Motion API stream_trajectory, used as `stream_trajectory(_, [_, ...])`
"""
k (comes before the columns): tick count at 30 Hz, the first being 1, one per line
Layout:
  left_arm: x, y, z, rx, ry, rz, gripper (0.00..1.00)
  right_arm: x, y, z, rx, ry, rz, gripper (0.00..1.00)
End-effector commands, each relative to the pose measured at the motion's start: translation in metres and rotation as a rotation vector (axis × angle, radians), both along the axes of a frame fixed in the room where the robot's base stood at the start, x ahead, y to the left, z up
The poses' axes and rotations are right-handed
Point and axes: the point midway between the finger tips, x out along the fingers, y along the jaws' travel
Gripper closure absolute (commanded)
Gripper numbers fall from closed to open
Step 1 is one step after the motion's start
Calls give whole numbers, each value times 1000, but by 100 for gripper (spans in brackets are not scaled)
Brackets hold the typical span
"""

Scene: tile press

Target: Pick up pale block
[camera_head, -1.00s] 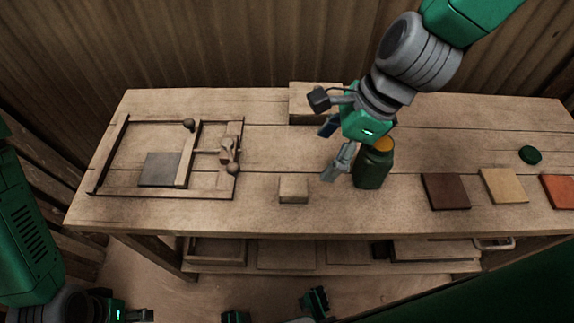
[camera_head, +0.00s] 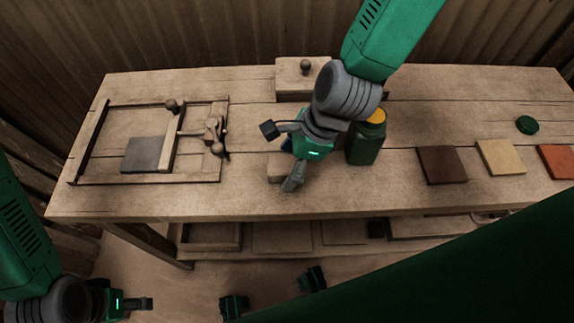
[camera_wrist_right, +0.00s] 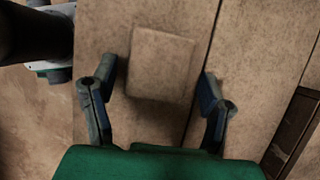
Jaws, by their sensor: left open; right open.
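The pale block (camera_head: 279,167) lies on the workbench (camera_head: 250,198), partly hidden by my right gripper in the head view. In the right wrist view it is a square wooden block (camera_wrist_right: 161,62) lying ahead of and between the two spread fingers, with neither visibly touching it. My right gripper (camera_head: 281,156) is open and empty over the block; both fingers also show in the wrist view (camera_wrist_right: 158,95). My left gripper (camera_head: 142,304) is low at the bottom left, off the bench, and open.
A green jar (camera_head: 366,145) with a yellow top stands close right of my right gripper. A wooden press frame (camera_head: 222,172) with a grey plate (camera_head: 143,154) is at left. A knobbed wooden box (camera_head: 290,83) is behind. Brown (camera_head: 441,165), tan (camera_head: 500,157) and orange (camera_head: 558,161) tiles lie right.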

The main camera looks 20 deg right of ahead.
Motion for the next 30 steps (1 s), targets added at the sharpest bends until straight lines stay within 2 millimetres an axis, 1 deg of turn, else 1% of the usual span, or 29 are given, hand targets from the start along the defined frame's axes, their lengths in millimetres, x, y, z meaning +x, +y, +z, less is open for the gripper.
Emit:
stream_trajectory(1, [0, 0, -1, 0, 0, 0, 37, 0, 3, -4, -1, 0, 2, 31])
stream_trajectory(3, [0, 0, -1, 0, 0, 0, 37, 0, 5, -6, -2, -1, 2, 31])
stream_trajectory(9, [0, 1, -1, 1, 0, 1, 37, 0, 5, -6, -3, -2, 2, 31])
stream_trajectory(10, [0, 1, -1, 1, 0, 1, 37, 0, 5, -6, -2, -2, 1, 38])
stream_trajectory(11, [0, 1, -1, 1, 0, 1, 37, 0, 4, -6, 0, -2, 1, 49])
stream_trajectory(12, [0, 1, -1, 1, 0, 1, 37, 0, 3, -6, 0, -1, 1, 63])
stream_trajectory(14, [0, 1, -1, 1, 0, 1, 37, 0, 3, -6, 0, 0, 1, 84])
stream_trajectory(15, [0, 1, -1, 1, 0, 1, 37, 0, 2, -6, 1, 0, 0, 85])
stream_trajectory(22, [0, 0, -1, 0, 0, 1, 37, 0, 1, -7, 1, 1, -1, 85])
stream_trajectory(24, [0, 0, 0, 0, 0, 1, 37, 0, 2, -4, -1, 0, 0, 85])
stream_trajectory(26, [0, 0, 1, 0, 0, 1, 37, 1, 3, 3, -1, -1, 1, 85])
stream_trajectory(29, [0, 0, 5, 0, 0, 1, 37, 2, 3, 20, -1, -5, 1, 85])
stream_trajectory(30, [0, 0, 7, 0, 0, 1, 37, 1, 3, 29, -2, -6, 2, 85])
